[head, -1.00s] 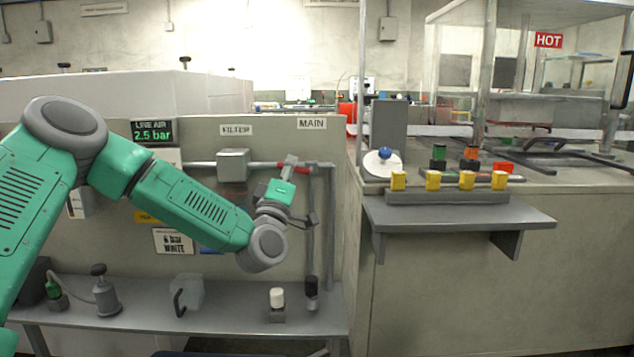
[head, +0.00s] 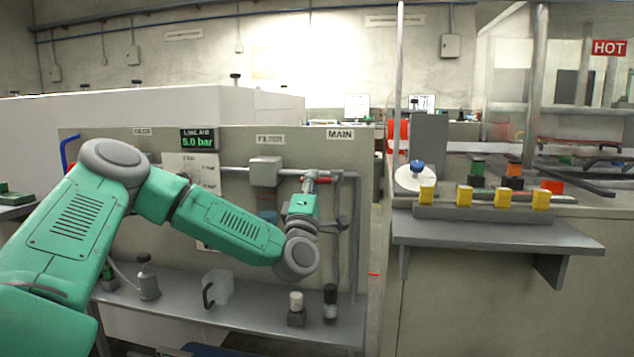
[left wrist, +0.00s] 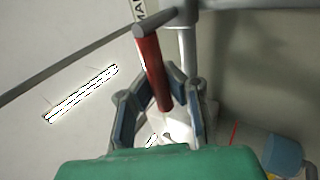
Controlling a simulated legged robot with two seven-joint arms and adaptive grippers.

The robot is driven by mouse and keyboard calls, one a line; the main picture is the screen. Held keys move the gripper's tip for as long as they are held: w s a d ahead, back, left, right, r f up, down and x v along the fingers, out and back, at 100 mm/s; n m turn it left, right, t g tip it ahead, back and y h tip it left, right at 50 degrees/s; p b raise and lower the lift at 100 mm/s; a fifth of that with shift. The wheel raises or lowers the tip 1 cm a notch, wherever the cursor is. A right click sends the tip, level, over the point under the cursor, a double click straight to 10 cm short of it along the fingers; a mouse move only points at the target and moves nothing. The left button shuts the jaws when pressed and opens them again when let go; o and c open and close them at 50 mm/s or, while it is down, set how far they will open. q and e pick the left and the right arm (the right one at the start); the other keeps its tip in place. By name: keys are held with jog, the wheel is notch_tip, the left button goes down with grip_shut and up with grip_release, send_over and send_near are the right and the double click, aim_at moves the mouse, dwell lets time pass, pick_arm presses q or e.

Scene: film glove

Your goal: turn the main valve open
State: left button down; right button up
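The main valve's red lever (head: 324,180) is on the pipe below the MAIN label (head: 340,135). It lies roughly along the pipe in the head view. My left gripper (head: 309,180) is at the lever, partly hiding it. In the left wrist view the red lever (left wrist: 151,68) reaches down between the fingers of my left gripper (left wrist: 160,85). The fingers are spread, with gaps beside the lever; a firm grip does not show. The LINE AIR display (head: 198,140) reads 5.0 bar. My right gripper is not in view.
A grey filter box (head: 265,171) sits on the pipe left of the valve. A lower shelf (head: 240,318) holds a clear jug (head: 219,287) and small fittings. A side shelf (head: 490,232) with several yellow blocks is at right. A vertical pipe (head: 356,235) runs close to my gripper.

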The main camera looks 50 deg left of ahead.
pick_arm(q)
jog(key=shift+s+f, duration=0.1)
jog(key=shift+f, duration=0.5)
jog(key=c, duration=1.5)
grip_release()
jog(key=shift+s+d, duration=0.1)
jog(key=shift+c, duration=0.2)
jog(key=shift+r, duration=0.25)
jog(key=v, duration=1.2)
